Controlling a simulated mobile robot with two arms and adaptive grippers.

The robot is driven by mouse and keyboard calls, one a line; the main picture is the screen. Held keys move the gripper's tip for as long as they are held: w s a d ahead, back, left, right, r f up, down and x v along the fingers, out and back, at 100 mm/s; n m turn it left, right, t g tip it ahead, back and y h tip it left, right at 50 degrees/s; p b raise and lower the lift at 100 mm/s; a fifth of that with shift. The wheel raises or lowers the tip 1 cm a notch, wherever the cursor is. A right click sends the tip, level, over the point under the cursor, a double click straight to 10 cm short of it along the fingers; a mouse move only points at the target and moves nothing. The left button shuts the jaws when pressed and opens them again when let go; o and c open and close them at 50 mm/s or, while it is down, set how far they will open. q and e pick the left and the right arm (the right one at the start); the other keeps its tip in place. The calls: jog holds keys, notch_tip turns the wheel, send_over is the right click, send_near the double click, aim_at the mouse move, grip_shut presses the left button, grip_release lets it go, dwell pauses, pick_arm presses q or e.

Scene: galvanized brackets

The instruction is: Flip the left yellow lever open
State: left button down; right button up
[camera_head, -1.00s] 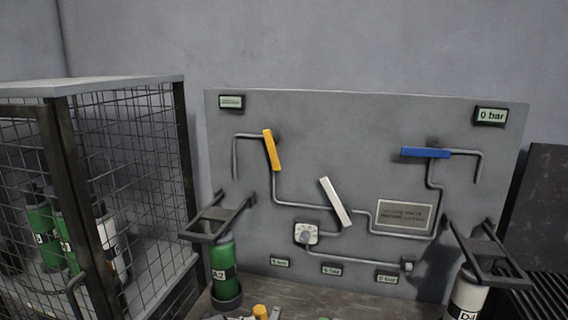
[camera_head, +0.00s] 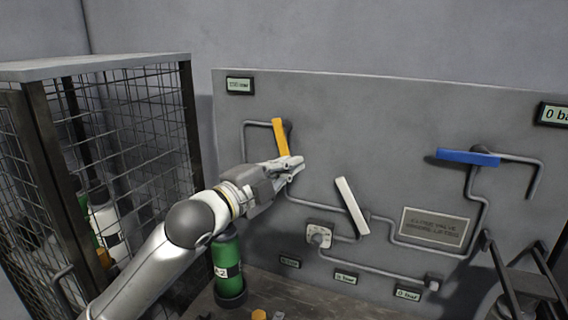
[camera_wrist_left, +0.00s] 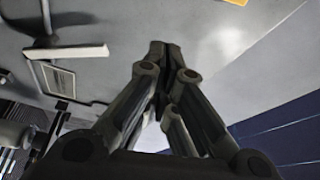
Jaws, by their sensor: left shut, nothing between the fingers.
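The yellow lever (camera_head: 280,137) is on the upper left of the grey panel, its handle hanging down and slightly right from its pivot. My left gripper (camera_head: 298,164) is at the lever's lower end in the head view, with its fingers closed and empty; whether it touches the lever I cannot tell. The left wrist view shows the closed fingertips (camera_wrist_left: 160,48) in front of the panel, apart from a yellow piece (camera_wrist_left: 236,2) cut off at the top edge, probably the lever. My right gripper is not in view.
A white lever (camera_head: 352,206) and a blue lever (camera_head: 468,157) are on the same panel, with pipes (camera_head: 400,247) between them. A wire cage (camera_head: 125,150) stands left of my arm. A green bottle (camera_head: 228,262) stands below my left forearm.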

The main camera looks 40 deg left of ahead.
aim_at(285, 140)
pick_arm(q)
jog(key=w+a+p, duration=0.1)
jog(key=w, duration=0.1)
jog(key=w+a+p, duration=0.1)
jog(key=w, duration=0.1)
jog(key=w+a+p, duration=0.1)
jog(key=w, duration=0.1)
jog(key=shift+w+f, duration=0.3)
jog(key=shift+f, duration=0.05)
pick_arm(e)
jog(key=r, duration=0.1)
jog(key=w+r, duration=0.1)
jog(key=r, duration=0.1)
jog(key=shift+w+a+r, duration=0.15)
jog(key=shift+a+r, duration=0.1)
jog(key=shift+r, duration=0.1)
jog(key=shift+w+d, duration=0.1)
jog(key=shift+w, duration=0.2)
